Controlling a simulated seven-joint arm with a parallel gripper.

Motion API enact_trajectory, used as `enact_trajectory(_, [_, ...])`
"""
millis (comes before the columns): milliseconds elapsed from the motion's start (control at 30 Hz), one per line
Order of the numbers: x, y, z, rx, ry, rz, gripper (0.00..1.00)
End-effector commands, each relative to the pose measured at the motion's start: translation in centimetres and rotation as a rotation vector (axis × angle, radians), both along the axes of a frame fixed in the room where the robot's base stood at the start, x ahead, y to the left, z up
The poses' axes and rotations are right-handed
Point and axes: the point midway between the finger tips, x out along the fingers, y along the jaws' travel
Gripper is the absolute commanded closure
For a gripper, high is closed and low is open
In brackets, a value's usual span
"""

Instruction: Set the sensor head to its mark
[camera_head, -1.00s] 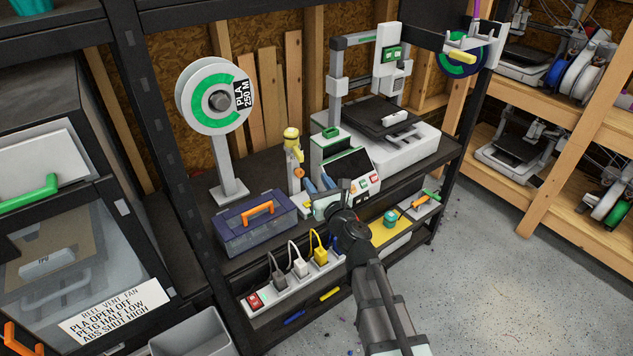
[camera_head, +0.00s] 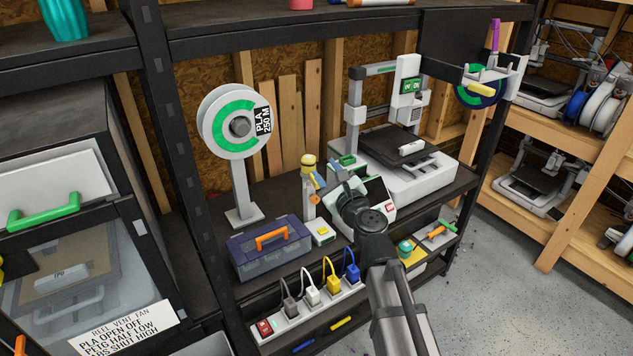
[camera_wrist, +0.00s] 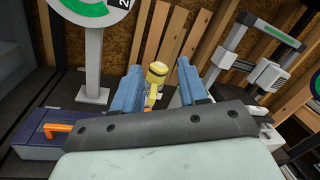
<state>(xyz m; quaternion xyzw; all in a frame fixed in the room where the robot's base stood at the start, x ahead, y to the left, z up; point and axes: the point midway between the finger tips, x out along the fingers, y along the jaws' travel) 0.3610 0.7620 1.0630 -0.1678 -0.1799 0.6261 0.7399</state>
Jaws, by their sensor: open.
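A slim pale post (camera_head: 309,203) with a yellow cap (camera_head: 308,160) and a small orange knob (camera_head: 315,199) stands on the black shelf, left of the printer. It seems to be the sensor stand; I cannot make out a separate mark on it. My gripper (camera_head: 328,174) is open, its blue fingers just right of the post near its upper part. In the wrist view the yellow cap (camera_wrist: 158,69) shows between the two fingers, beyond them. Contact cannot be told. The post's lower part is hidden there by the gripper body.
A spool on a stand (camera_head: 236,130) and a blue case with an orange handle (camera_head: 268,247) stand to the left. A white printer (camera_head: 425,180) stands to the right. A power strip (camera_head: 310,309) with several plugs runs along the front.

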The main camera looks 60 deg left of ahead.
Motion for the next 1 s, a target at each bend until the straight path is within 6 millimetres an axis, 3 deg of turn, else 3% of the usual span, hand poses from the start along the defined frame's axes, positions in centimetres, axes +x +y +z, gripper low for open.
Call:
enact_trajectory(100, [-0.3,0.3,0.8,-0.074,-0.264,0.01,0.57])
enact_trajectory(267, [-0.5,0.4,0.5,-0.217,-0.727,0.035,0.57])
enact_trajectory(500, [0.2,0.1,-2.5,-0.461,-1.474,0.133,0.57])
enact_trajectory(700, [1.1,-0.7,-4.5,-0.606,-2.011,0.266,0.57])
enact_trajectory(800, [1.3,-1.0,-5.2,-0.638,-2.217,0.333,0.57])
enact_trajectory(1000, [1.2,-1.1,-5.6,-0.629,-2.456,0.409,0.57])
